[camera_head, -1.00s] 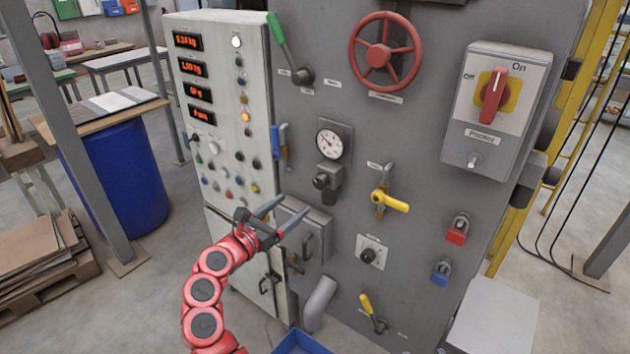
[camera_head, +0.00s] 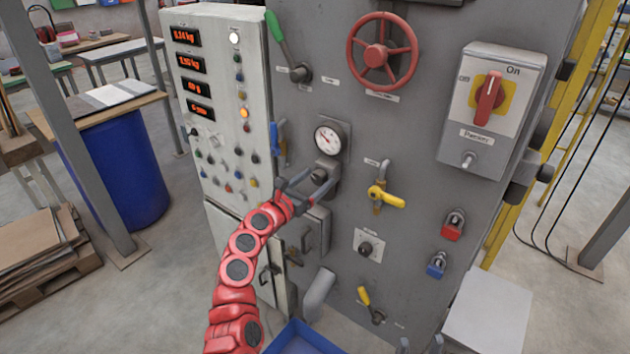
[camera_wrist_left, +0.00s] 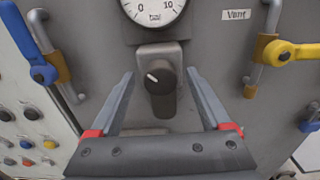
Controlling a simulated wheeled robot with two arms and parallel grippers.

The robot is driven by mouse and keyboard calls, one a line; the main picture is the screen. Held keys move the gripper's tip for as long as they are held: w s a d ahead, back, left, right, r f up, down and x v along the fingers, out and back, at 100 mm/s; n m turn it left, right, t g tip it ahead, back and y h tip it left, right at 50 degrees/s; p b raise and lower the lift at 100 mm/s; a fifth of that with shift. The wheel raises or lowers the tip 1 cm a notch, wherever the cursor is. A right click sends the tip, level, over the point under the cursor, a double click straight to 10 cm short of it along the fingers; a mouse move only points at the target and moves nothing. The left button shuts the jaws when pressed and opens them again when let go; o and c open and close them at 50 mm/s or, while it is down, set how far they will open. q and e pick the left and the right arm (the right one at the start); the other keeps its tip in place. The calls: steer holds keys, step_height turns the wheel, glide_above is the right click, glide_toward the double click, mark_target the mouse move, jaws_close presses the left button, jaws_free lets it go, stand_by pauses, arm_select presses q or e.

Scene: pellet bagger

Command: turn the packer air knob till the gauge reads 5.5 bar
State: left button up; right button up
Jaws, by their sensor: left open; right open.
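The round white pressure gauge (camera_head: 328,140) is on the grey panel, with the black air knob (camera_head: 319,176) on a small regulator body just below it. In the left wrist view the gauge (camera_wrist_left: 153,8) is cut off by the top edge; its 0, 10 and "bar" show, but the reading cannot be told. The knob (camera_wrist_left: 159,80) with its white mark shows between the fingers there. My left gripper (camera_head: 308,176) is open, its two fingers on either side of the knob, with no clear contact. In the left wrist view the gripper (camera_wrist_left: 160,85) holds nothing. My right gripper is not in view.
A yellow-handled valve (camera_head: 386,197) is to the right of the knob, and a blue-handled valve (camera_head: 275,140) to the left. A red handwheel (camera_head: 383,52) is above. A blue bin (camera_head: 302,340) stands below.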

arm_select(q)
jaws_close()
stand_by(0.3)
steer(key=m+b, duration=0.2)
steer(key=m, duration=0.1)
steer(key=shift+f+m, duration=0.2)
steer(key=shift+m, duration=0.1)
steer(key=m+b, duration=0.2)
steer(key=m, duration=0.1)
steer(key=shift+m, duration=0.3)
steer(key=m+b, duration=0.3)
steer(key=shift+f+m+b, duration=0.1)
steer(key=shift+m+b, duration=0.2)
steer(key=shift+m, duration=0.1)
steer(key=shift+r+m+b, duration=0.2)
steer(key=shift+m+b, duration=1.5)
steer(key=shift+m, duration=0.2)
